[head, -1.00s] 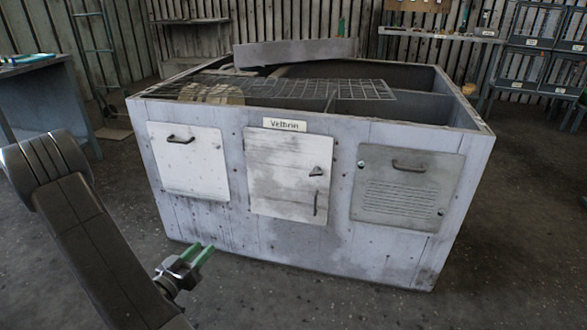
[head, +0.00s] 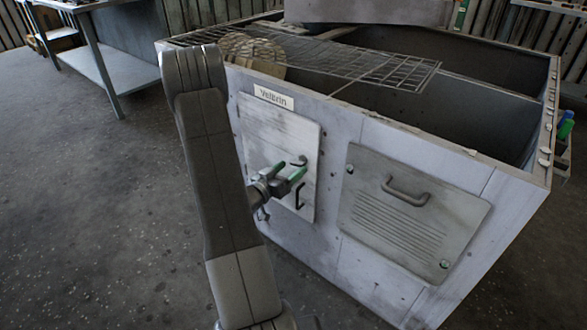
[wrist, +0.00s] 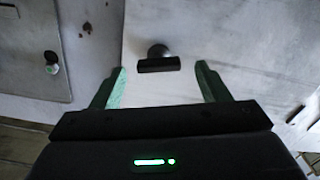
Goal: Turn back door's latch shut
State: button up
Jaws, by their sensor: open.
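A scuffed white door (head: 262,135) sits flush in the housing front, below a name label. Its dark latch (head: 299,161) is at the upper right of the door, with a dark handle (head: 300,196) below. My gripper (head: 289,171) is in front of the latch, its green fingers open. In the wrist view, the latch (wrist: 158,65) shows as a short bar lying level in the picture, on a round hub. It lies between the open fingertips (wrist: 162,68), with a gap on both sides. Whether the fingers reach its depth is unclear.
A grey louvred panel (head: 410,215) with a handle and corner fasteners is right of the door. Wire mesh (head: 370,70) lies over the open-topped housing (head: 460,105). A workbench (head: 105,65) stands back left. Floor at left is clear.

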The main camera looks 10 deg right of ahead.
aim_at(299, 162)
jog(key=shift+x, duration=1.15)
jog(key=c, duration=1)
jog(key=shift+m+b, duration=1.7)
jog(key=shift+b, duration=0.25)
jog(key=o, duration=1)
